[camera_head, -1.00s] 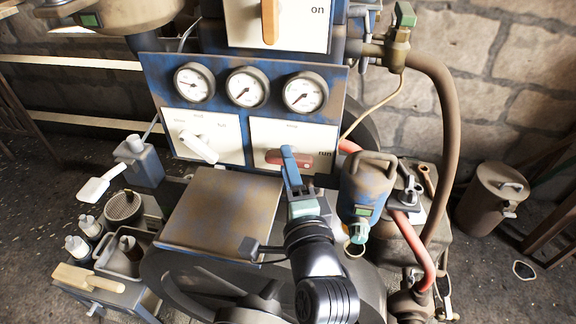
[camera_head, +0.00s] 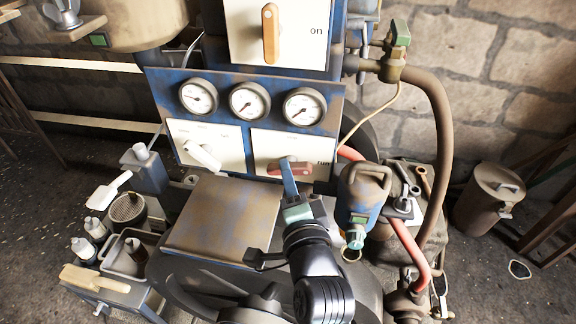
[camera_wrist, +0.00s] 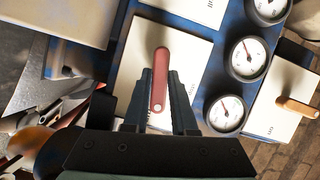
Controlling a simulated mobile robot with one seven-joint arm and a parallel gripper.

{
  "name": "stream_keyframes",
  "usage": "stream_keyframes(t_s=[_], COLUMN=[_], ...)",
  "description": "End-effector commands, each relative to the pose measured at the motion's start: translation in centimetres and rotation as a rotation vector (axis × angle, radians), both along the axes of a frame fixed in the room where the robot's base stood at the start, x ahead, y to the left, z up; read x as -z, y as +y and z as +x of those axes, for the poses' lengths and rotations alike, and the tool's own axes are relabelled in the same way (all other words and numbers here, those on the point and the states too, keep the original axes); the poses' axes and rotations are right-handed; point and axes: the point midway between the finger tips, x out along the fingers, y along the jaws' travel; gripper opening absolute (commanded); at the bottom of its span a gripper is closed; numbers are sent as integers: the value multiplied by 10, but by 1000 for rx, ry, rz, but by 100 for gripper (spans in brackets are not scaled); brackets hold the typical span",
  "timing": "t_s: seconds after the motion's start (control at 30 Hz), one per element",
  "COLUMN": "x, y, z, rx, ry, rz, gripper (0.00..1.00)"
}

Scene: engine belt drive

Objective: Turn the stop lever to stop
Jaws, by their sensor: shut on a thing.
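The stop lever is a short red bar (camera_head: 275,168) on the right white plate below the gauges, lying nearly level in the head view with "run" printed at its right. In the wrist view the red lever (camera_wrist: 162,62) stands between the two dark fingers, with a pale round spot at its lower end. My gripper (camera_head: 287,168) reaches up to the lever from below and is shut on it. It also shows in the wrist view (camera_wrist: 160,85). The fingers cover the lever's middle in the head view.
Three gauges (camera_head: 248,101) sit just above the plates. A white lever (camera_head: 203,156) is on the left plate and an orange handle (camera_head: 270,34) on the upper panel. A blue-brown can (camera_head: 362,195) stands close right of my gripper. A flat metal plate (camera_head: 222,215) lies left.

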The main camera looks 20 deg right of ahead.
Motion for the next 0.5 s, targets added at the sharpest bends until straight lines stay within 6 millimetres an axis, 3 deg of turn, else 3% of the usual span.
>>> stream_keyframes(t_s=[0.03, 0.5], x=[-7, -7], y=[1, 1], z=[0, 0], rx=[-2, -2], ry=[27, 278], rz=[-36, -408], gripper=[0, 0])
